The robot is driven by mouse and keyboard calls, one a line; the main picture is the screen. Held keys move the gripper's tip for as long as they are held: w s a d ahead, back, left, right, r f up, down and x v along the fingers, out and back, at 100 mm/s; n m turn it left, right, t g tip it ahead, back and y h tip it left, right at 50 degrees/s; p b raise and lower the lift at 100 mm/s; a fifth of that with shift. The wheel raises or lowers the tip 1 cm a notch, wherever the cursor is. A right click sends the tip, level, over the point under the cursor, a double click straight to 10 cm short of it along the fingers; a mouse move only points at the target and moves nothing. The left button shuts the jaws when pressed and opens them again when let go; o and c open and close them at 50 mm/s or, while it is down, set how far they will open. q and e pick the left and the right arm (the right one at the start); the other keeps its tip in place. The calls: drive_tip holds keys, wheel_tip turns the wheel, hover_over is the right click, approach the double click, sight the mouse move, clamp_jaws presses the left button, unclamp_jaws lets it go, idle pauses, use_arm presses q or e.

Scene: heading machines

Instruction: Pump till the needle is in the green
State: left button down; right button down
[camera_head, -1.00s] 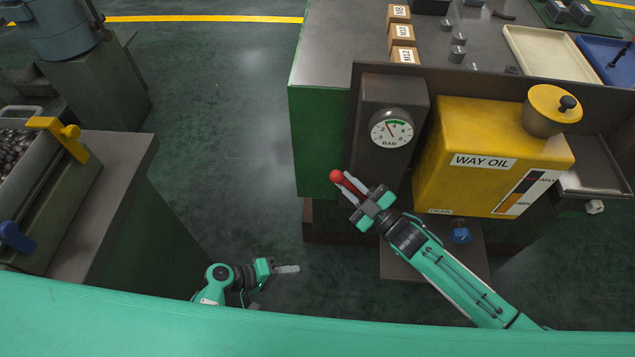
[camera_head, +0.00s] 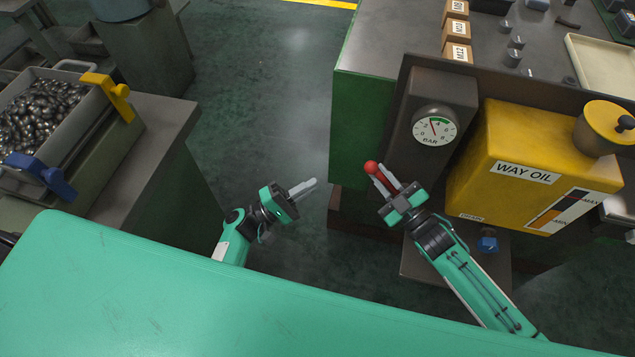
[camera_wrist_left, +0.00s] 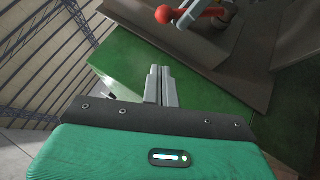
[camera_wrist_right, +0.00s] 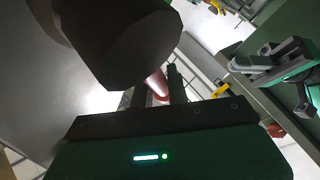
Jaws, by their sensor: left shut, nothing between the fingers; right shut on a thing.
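The pressure gauge (camera_head: 435,127) has a white BAR dial with a green arc at its top. Its needle leans up and left, near the left end of the arc; whether it is inside the green is too small to tell. Below it to the left is the pump lever with a red ball knob (camera_head: 371,167). My right gripper (camera_head: 387,182) is shut on the red lever just below the knob. The lever also shows between the fingers in the right wrist view (camera_wrist_right: 157,84). My left gripper (camera_head: 304,187) is shut and empty, left of the lever.
A yellow WAY OIL tank (camera_head: 520,150) stands right of the gauge, with a blue drain tap (camera_head: 488,242) below. A bench with a bin of dark parts (camera_head: 42,105) is at the left. Open floor lies between the bench and the green machine (camera_head: 360,120).

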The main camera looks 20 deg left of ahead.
use_arm(q)
drive_tip(key=w+d+r, duration=0.4)
drive_tip(key=d, duration=0.5)
drive_tip(key=shift+d, duration=0.2)
drive_tip(key=shift+r, duration=0.1)
drive_tip(key=shift+s+d+r+m+g, duration=0.1)
drive_tip(key=shift+d+r+m+g, duration=0.25)
drive_tip(key=shift+d+r, duration=0.45)
use_arm(e)
drive_tip(key=shift+s+a+f, duration=0.1)
drive_tip(key=shift+s, duration=0.05)
drive_tip(key=c, duration=1.4)
unclamp_jaws()
use_arm(q)
drive_tip(key=shift+f, duration=0.1)
use_arm(e)
drive_tip(key=shift+o, duration=0.2)
